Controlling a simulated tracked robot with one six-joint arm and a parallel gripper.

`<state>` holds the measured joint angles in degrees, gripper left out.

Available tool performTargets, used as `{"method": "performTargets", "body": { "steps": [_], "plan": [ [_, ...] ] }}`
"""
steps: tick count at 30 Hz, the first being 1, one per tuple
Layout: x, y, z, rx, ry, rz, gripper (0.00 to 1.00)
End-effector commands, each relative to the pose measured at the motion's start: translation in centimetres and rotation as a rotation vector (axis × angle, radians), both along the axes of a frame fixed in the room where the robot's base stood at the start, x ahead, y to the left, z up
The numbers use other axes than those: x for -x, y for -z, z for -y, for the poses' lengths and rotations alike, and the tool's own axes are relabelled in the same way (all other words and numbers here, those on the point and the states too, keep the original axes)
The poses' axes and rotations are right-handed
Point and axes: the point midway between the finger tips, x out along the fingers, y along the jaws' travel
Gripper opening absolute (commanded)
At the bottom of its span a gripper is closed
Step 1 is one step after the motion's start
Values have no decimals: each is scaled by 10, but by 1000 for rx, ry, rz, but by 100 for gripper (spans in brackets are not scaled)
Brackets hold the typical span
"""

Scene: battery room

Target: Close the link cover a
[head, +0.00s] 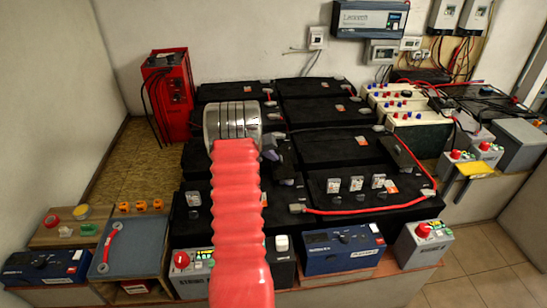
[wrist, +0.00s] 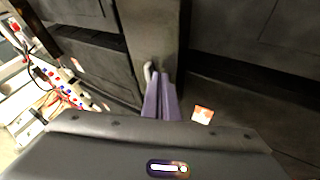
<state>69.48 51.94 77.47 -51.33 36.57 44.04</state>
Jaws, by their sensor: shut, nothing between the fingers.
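My gripper (head: 272,154) is over the middle of the black battery bank in the head view, partly hidden by my arm. Its two purple fingers (wrist: 163,88) are together and empty in the wrist view. Their tips are close to a small grey bent piece (wrist: 148,74) at the end of a dark grey strip (wrist: 150,30); I cannot tell whether they touch. A narrow dark slab (head: 402,157), perhaps a link cover, lies slanted at the right of the bank. No label marks link cover a, so I cannot tell which piece it is.
Black batteries (head: 320,145) fill the middle. A red cable (head: 370,211) runs along the front right batteries. White batteries (head: 398,105) with red and blue caps stand at the right. A red box (head: 168,95) stands at the back left, with bare brown board (head: 125,165) before it.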

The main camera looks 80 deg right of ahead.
Motion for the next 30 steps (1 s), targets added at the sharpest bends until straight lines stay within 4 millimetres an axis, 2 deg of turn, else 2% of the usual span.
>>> {"method": "performTargets", "body": {
  "steps": [5, 6, 22, 30],
  "plan": [
    [-25, 1, -12, -1, -11, 2, 0],
    [-27, -5, -15, 1, -11, 3, 0],
    [-52, -68, -57, 0, -12, 5, 0],
    [-55, -79, -65, -2, -11, 3, 0]
  ]
}}
